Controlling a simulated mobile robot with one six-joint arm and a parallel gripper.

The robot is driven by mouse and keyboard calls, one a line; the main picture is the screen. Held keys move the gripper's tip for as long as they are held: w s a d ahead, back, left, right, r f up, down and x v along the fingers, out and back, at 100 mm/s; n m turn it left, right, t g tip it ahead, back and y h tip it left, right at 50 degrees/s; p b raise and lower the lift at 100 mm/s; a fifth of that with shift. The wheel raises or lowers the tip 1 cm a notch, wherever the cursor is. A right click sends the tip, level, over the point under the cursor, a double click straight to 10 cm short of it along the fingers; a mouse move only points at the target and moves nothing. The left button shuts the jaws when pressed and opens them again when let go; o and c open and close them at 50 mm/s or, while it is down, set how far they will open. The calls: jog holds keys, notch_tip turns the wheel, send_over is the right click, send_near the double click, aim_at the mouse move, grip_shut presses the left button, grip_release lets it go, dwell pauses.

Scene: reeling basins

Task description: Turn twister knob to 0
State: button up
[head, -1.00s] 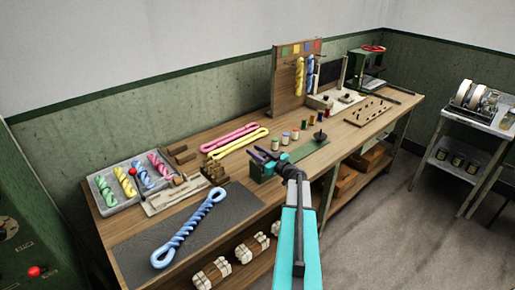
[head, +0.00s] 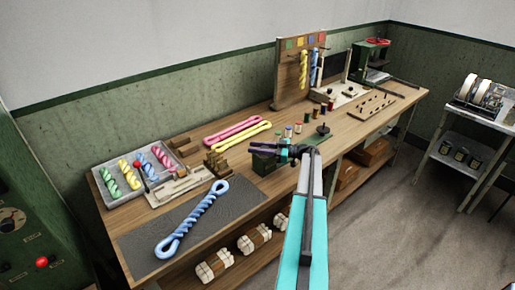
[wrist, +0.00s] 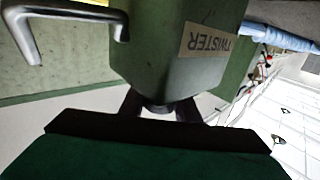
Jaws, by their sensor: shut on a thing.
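In the wrist view the box (wrist: 180,55) fills the upper middle, with a TWISTER label (wrist: 208,41) upside down. A dark round knob (wrist: 158,107) shows at the end of the box, between my fingers. My gripper (head: 262,148) is at the box in the head view, and its fingers (wrist: 160,112) are shut on the knob in the wrist view. The knob's marks and pointer are hidden.
A metal crank handle (wrist: 65,18) sticks out beside the twister in the wrist view. Pink (head: 233,130) and yellow (head: 238,136) skeins lie behind it. Small spools (head: 297,128) stand to the right. A blue twisted skein (head: 191,220) lies on the dark mat (head: 135,243).

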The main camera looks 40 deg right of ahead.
jog(key=shift+s+a+f+n+g+y, duration=0.1)
jog(key=shift+s+a+n+g+y, duration=0.05)
jog(key=shift+n+g+y, duration=0.5)
jog(key=o, duration=1)
jog(key=shift+o, duration=0.2)
jog(key=b+v, duration=0.5)
jog(key=v, duration=0.8)
jog(key=shift+s+d, duration=0.2)
jog(key=shift+s, duration=0.1)
